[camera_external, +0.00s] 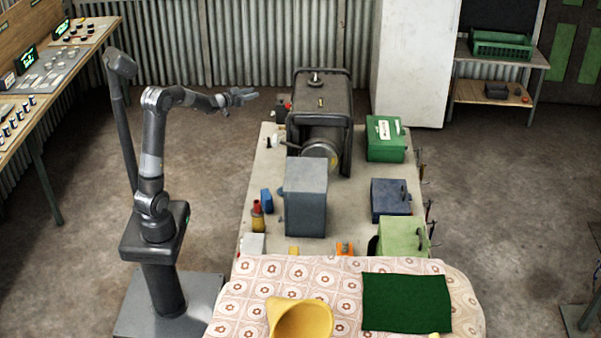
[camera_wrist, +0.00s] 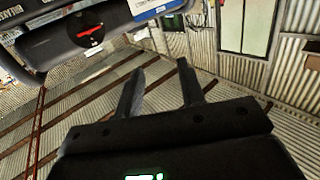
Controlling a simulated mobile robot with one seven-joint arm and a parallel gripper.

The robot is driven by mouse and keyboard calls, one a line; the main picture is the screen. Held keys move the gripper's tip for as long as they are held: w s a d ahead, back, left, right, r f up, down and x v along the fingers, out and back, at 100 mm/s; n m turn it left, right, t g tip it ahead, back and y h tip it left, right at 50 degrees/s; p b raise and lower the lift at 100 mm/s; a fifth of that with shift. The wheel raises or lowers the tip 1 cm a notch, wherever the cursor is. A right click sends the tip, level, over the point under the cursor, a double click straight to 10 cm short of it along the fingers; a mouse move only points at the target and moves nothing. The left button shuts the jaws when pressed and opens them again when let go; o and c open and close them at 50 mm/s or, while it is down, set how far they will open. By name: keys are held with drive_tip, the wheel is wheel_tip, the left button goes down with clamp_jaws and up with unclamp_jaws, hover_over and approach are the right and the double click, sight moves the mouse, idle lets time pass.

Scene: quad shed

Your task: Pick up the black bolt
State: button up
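A small dark upright thing (camera_external: 269,143) stands near the left edge of the grey table (camera_external: 257,178); it may be the black bolt, but it is too small to tell. My gripper (camera_external: 252,96) is raised at the end of my outstretched arm, up and to the left of the dark thing in the external view. In the wrist view my gripper (camera_wrist: 160,67) has its two fingers apart with nothing between them. I cannot make out a bolt in the wrist view.
A large dark machine (camera_external: 342,84) stands at the table's back, with a grey box (camera_external: 306,197) in front. Green (camera_external: 385,150) and blue (camera_external: 389,211) boxes line the right side. A red-topped bottle (camera_external: 257,221) stands at the left edge.

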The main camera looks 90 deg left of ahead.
drive_tip(key=s+a+f, duration=0.2)
drive_tip(key=s+a, duration=0.1)
approach(269, 145)
wheel_tip(269, 145, up, 3)
drive_tip(key=shift+t, duration=0.3)
drive_tip(key=x, duration=1)
drive_tip(key=shift+s+a+f, duration=0.2)
drive_tip(key=shift+a, duration=0.3)
clamp_jaws()
